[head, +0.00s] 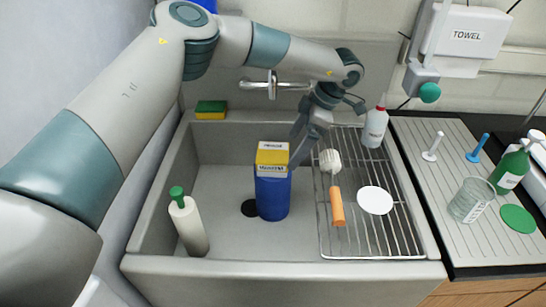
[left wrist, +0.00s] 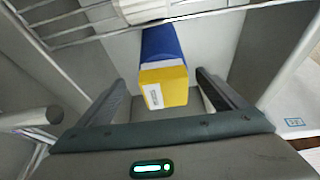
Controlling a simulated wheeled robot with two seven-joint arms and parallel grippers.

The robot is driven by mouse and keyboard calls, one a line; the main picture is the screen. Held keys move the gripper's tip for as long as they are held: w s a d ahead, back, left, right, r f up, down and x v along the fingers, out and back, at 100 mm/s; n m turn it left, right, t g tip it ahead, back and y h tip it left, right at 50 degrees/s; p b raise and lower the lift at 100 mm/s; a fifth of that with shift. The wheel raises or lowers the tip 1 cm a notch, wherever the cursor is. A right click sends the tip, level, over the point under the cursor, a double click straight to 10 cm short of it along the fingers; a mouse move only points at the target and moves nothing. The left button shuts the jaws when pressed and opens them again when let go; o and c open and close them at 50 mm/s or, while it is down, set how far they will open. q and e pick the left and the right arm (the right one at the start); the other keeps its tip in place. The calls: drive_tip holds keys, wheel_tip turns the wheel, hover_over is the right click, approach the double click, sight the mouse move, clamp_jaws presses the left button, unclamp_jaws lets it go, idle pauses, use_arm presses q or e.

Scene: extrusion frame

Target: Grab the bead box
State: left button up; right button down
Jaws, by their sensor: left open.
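The bead box appears to be the blue box with a yellow top and white label (head: 272,185); its label is too small to read. It stands upright in the sink basin. My left gripper (head: 302,150) is open, just above and to the right of the box's top. In the left wrist view the box (left wrist: 163,72) shows its yellow top between the two spread fingers of the left gripper (left wrist: 164,80), beyond the palm. No grip on it shows. My right gripper is not in view.
A wire rack (head: 380,238) to the right holds a brush (head: 336,205), white disc (head: 375,200) and red-capped bottle (head: 375,127). A green-topped white bottle (head: 188,225) stands left. The faucet (head: 272,84) is behind.

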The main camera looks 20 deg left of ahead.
sight(288, 152)
use_arm(q)
drive_tip(key=shift+s+a+f+p, duration=0.25)
drive_tip(key=shift+a+f+p, duration=0.2)
drive_tip(key=shift+f, duration=0.15)
drive_tip(key=shift+s+a+f+p, duration=0.2)
drive_tip(key=shift+a+f+p, duration=0.2)
drive_tip(key=shift+f, duration=0.15)
drive_tip(key=shift+a+f, duration=0.1)
drive_tip(key=shift+f, duration=0.45)
drive_tip(key=c, duration=1.3)
